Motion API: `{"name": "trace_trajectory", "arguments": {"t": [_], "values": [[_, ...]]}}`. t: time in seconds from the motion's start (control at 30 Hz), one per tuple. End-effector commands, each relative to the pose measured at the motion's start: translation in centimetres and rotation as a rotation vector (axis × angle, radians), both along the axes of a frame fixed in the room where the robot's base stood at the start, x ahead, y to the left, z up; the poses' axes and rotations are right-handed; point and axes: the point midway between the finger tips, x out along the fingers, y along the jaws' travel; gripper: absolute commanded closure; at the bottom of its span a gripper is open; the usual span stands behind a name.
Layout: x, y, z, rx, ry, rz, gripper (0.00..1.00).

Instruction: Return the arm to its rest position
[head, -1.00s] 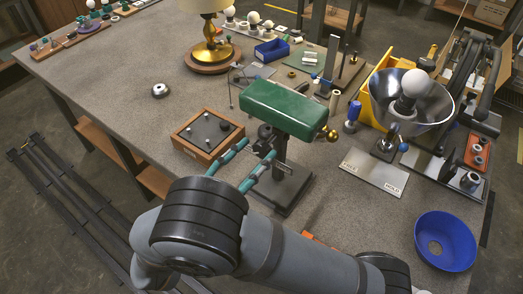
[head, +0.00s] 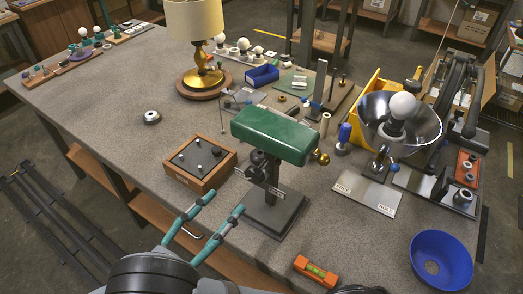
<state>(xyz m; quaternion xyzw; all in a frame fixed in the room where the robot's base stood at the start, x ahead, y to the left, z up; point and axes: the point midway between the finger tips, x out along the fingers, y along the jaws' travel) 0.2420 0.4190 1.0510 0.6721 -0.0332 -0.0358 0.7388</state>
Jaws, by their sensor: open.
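My gripper (head: 212,229) is at the lower middle of the head view, at the table's front edge. Its two teal fingers are spread apart with nothing between them. It is in front of the wooden box (head: 199,163) with dark top and small knobs, and left of the green padded block (head: 274,134) on its dark stand. It appears apart from both. My arm fills the bottom edge, and most of it is out of the picture.
An orange level (head: 316,270) and a blue bowl (head: 441,260) are at the front right. A reflector with a white bulb (head: 403,106) stands behind them. A brass lamp (head: 203,72) is at the back. The table's left middle is mostly clear, with a small round metal part (head: 152,117).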

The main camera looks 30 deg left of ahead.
Motion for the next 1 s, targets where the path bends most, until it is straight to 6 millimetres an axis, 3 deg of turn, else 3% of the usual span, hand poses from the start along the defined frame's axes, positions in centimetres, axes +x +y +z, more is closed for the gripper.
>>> {"name": "trace_trajectory", "arguments": {"t": [0.6,0.8,1.0], "values": [[10.1,-1.0,0.0,0.000,0.001,0.001,0.47],[11.6,-1.1,0.0,0.000,0.000,0.003,0.47],[11.6,-1.1,0.0,-0.023,0.003,0.004,0.47]]}}
